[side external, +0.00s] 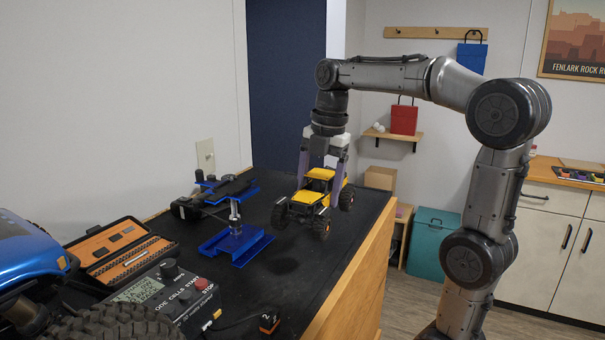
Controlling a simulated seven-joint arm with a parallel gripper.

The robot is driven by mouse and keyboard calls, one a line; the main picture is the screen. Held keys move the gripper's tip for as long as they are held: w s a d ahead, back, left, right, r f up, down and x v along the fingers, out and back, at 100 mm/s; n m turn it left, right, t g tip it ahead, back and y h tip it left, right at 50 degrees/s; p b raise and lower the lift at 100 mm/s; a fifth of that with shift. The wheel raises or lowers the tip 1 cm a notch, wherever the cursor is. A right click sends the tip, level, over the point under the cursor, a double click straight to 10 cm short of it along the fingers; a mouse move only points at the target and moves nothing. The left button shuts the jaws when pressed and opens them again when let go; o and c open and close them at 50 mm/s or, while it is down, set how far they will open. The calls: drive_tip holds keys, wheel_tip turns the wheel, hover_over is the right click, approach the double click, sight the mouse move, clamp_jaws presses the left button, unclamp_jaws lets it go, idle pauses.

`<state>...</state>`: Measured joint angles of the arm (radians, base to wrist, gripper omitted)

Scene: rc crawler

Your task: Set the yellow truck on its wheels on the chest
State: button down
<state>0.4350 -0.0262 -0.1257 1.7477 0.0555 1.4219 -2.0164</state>
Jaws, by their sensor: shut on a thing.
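The yellow truck (308,196) is a small crawler with a yellow body and black knobbly wheels. My gripper (321,185) points down and is shut on the truck, with one finger on each side of its body. The truck is roughly level, with its wheels downward. It is over the dark mat on top of the wooden chest (352,280). I cannot tell for sure whether the wheels touch the mat or hang a little above it. The far wheels are partly hidden.
A blue stand (236,245) with a raised platform is just left of the truck. An orange-lined tool case (118,252), a control box with display (168,294) and a large blue vehicle (28,255) crowd the left. The mat's right side near the edge is clear.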

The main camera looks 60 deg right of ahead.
drive_tip(key=shift+d+f, duration=0.1)
drive_tip(key=shift+f, duration=3.2)
drive_tip(key=shift+f, duration=0.25)
unclamp_jaws()
drive_tip(key=shift+f, duration=0.1)
drive_tip(key=r, duration=0.4)
drive_tip(key=s+r, duration=0.1)
drive_tip(key=r, duration=0.8)
drive_tip(key=shift+s+r, duration=0.35)
drive_tip(key=shift+r, duration=0.05)
